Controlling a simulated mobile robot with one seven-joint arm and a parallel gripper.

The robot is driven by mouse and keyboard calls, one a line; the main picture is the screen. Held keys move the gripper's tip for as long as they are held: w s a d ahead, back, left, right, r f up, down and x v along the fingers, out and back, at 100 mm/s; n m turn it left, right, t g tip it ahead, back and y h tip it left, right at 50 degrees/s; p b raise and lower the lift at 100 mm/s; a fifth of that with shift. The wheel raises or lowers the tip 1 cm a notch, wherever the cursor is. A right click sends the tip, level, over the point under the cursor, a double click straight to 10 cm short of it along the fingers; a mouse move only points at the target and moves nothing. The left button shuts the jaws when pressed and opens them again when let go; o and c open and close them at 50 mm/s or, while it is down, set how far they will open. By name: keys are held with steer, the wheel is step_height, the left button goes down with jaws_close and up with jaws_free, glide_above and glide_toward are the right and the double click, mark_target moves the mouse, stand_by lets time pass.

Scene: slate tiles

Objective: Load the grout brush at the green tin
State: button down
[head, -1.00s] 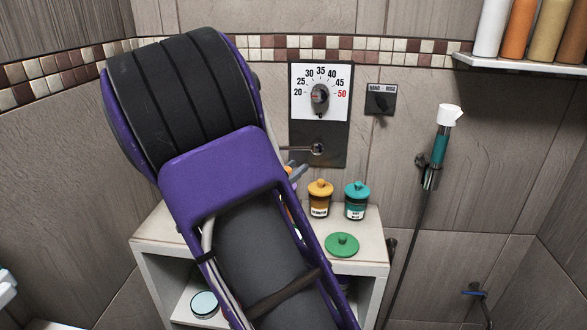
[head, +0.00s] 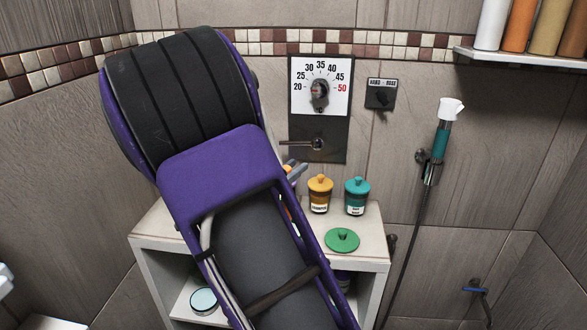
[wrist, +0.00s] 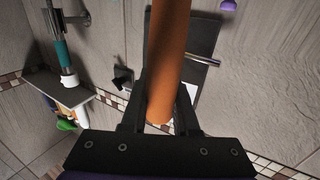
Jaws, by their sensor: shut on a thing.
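In the wrist view my gripper (wrist: 159,118) is shut on an orange rod-like handle (wrist: 170,60), which I take to be the grout brush's; no bristles show. In the head view my purple and black arm covers most of the gripper; only a grey-blue bit (head: 296,172) shows past the arm's right edge, above the shelf unit. A round green lid with a knob (head: 342,240) lies flat on the unit's top. No open green tin is in sight; the arm hides the left and middle of that top.
An amber jar (head: 319,195) and a teal jar (head: 357,197), both lidded, stand behind the green lid on the pale shelf unit (head: 372,252). A dial panel (head: 320,85) and a hand shower (head: 438,150) are on the wall. A bottle shelf (head: 520,60) is at upper right.

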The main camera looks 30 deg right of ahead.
steer(key=shift+f, duration=0.55)
stand_by(1.3)
step_height(320, 180, up, 7)
steer(key=p, duration=0.6)
stand_by(0.8)
